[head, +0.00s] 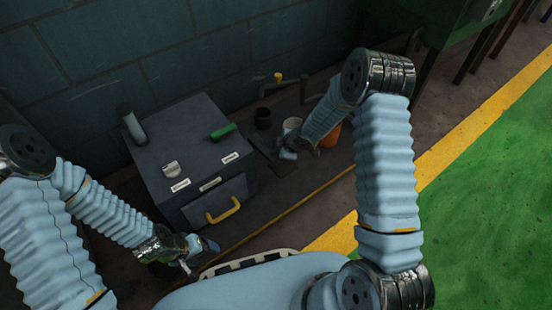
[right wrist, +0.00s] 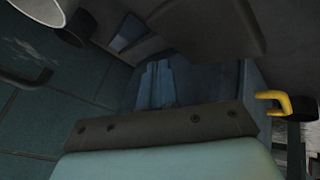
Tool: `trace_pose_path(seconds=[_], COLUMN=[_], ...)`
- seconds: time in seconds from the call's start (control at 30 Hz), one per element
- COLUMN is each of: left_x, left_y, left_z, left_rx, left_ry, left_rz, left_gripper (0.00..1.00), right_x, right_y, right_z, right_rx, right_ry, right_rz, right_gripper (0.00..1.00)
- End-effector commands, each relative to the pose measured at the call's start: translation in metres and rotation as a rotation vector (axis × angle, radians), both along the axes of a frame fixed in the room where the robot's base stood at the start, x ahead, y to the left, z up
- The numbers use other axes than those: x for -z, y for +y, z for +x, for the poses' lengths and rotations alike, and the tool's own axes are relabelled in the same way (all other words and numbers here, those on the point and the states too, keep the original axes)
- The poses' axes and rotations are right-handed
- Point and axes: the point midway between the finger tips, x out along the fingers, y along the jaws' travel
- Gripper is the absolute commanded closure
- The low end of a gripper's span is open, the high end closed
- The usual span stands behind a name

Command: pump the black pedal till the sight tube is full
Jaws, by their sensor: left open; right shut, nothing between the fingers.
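The black pedal appears to be the dark flat plate (head: 283,169) on the bench, right of the dark grey cabinet (head: 185,145). My right gripper (head: 288,153) is low over or against its right side, shut and empty. I cannot tell whether it touches the plate. A grey upright tube (head: 133,125) stands at the cabinet's left side. It may be the sight tube, and no fill level can be read. My left gripper (head: 193,254) is open and empty, in front of the cabinet and below its drawer. A dark plate (right wrist: 200,25) hangs across the top of the right wrist view.
The cabinet has a yellow drawer handle (head: 223,210), a pale knob (head: 171,169) and a green lever (head: 223,131). Behind my right gripper stand a black cup (head: 262,118), a white cup (head: 291,126) and an orange container (head: 331,134). Green floor lies open at right.

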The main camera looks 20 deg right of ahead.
Motion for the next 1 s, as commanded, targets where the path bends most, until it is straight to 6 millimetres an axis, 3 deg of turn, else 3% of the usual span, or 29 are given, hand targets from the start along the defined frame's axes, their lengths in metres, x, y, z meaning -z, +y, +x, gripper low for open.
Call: trace_pose_path(seconds=[1.0], left_x=[0.010], left_y=[0.000], left_z=[0.000], left_rx=[0.000], left_ry=[0.000], left_rz=[0.000], left_gripper=[0.26], right_x=[0.008], right_y=[-0.001], right_z=[-0.002], right_rx=[0.000], right_ry=[0.000], right_rz=[0.000], right_gripper=[1.00])
